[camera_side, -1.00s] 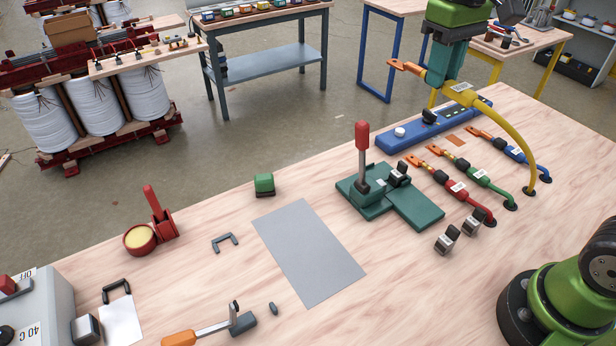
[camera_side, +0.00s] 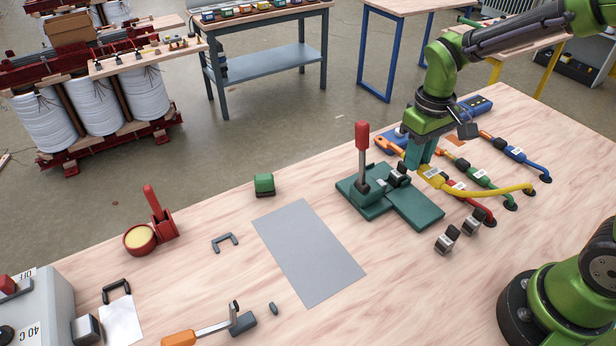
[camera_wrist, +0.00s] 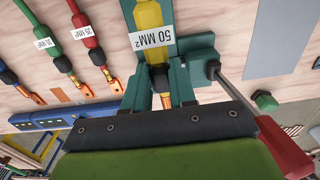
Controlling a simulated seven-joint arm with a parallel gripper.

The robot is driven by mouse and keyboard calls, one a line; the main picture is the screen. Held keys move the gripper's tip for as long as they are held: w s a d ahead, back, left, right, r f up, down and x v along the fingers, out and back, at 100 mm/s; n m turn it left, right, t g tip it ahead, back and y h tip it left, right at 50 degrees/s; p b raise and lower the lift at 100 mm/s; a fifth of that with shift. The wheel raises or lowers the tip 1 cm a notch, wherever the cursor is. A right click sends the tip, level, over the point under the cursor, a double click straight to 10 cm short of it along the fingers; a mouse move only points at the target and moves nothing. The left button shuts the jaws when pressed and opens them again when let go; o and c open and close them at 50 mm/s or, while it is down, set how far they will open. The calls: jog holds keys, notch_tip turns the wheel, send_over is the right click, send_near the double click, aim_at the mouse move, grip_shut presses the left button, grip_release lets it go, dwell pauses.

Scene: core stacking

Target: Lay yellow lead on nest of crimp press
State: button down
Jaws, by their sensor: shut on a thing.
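My gripper (camera_side: 418,162) is shut on the yellow lead (camera_side: 500,192), gripping it near its dark collar behind the copper lug (camera_side: 386,144). In the side view the lead is roughly level, its lug pointing left, just behind the nest (camera_side: 398,178) of the green crimp press (camera_side: 416,208). I cannot tell whether the lead touches the press. In the wrist view the yellow lead (camera_wrist: 148,16), labelled 50 MM², runs between the gripper's fingers (camera_wrist: 156,92). The green press (camera_wrist: 200,45) shows beside them, its red handle (camera_wrist: 283,145) at right. The nest is mostly hidden there.
Red (camera_side: 472,202), green (camera_side: 484,180) and blue leads (camera_side: 520,157) lie right of the press. Two small metal dies (camera_side: 447,239) stand in front of it. The blue tool (camera_side: 474,106) lies behind. A grey sheet (camera_side: 308,250) leaves free room at left.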

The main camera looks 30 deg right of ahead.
jog(key=shift+f, duration=2.9)
jog(key=shift+f, duration=1.75)
jog(key=c, duration=0.8)
grip_release()
jog(key=shift+c, duration=0.2)
notch_tip(320, 180, up, 17)
jog(key=shift+f, duration=0.1)
